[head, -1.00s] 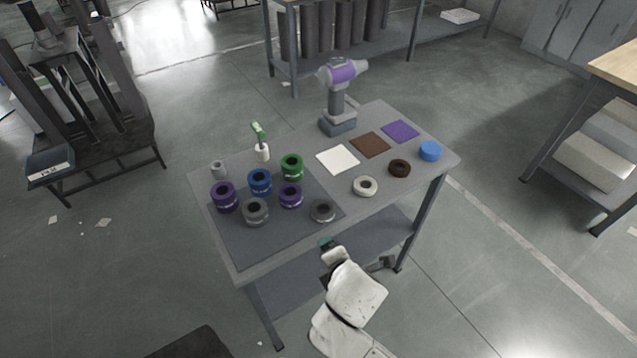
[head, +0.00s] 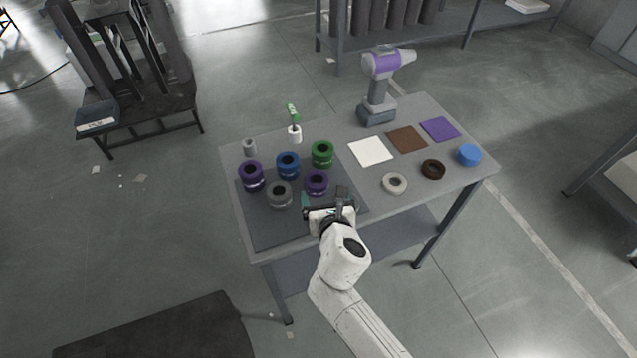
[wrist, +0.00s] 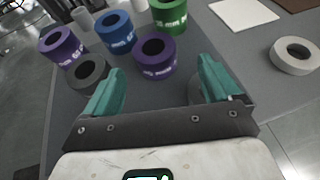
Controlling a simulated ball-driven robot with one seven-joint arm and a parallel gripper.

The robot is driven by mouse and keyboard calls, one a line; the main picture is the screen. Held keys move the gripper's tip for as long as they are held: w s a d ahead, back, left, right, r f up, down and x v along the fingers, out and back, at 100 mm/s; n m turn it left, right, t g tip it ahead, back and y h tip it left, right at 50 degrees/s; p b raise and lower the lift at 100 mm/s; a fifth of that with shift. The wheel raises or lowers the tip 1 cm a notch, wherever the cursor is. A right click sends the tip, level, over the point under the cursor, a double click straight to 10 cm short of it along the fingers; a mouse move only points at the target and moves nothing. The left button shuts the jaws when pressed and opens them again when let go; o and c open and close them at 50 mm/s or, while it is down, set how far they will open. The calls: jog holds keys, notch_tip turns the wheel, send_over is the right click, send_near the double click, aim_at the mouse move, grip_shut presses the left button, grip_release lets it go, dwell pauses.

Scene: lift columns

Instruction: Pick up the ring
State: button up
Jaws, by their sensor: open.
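Several thick rings stand on the dark mat (head: 262,228): a left purple ring (head: 251,178), a blue ring (head: 288,164), a green ring (head: 322,154), a grey ring (head: 279,195) and a nearer purple ring (head: 316,184). My gripper (head: 326,197) is open and empty, over the mat's right part. In the wrist view, the nearer purple ring (wrist: 155,58) appears just beyond and between the teal fingertips (wrist: 162,72), apart from them. A low grey ring at the mat's right is mostly hidden; part of it (wrist: 194,92) shows beside the right finger.
A white ring (head: 394,184), a brown ring (head: 433,169) and a blue cylinder (head: 469,155) lie to the right. White, brown and purple squares lie behind them. A purple-and-grey drill-like tool (head: 378,90) stands at the back, with a small green-topped item (head: 294,122) left of it.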

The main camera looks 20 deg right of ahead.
aim_at(316, 175)
jog(key=shift+w+a+r+x, duration=0.1)
jog(key=shift+x, duration=0.85)
jog(key=shift+w+a+r+x, duration=0.1)
jog(key=shift+x, duration=0.85)
jog(key=shift+a+r+x, duration=0.15)
jog(key=shift+x, duration=0.8)
jog(key=c, duration=1.3)
jog(key=shift+r, duration=0.15)
jog(key=shift+r, duration=0.2)
jog(key=r+p, duration=0.1)
jog(key=r, duration=0.2)
jog(key=shift+s+r, duration=0.2)
jog(key=s+r+p, duration=0.1)
jog(key=s+r, duration=0.3)
jog(key=s, duration=0.2)
jog(key=s+d+r, duration=0.1)
jog(key=s+r, duration=0.4)
jog(key=s, duration=0.2)
jog(key=shift+s+p, duration=0.25)
jog(key=shift+p, duration=0.1)
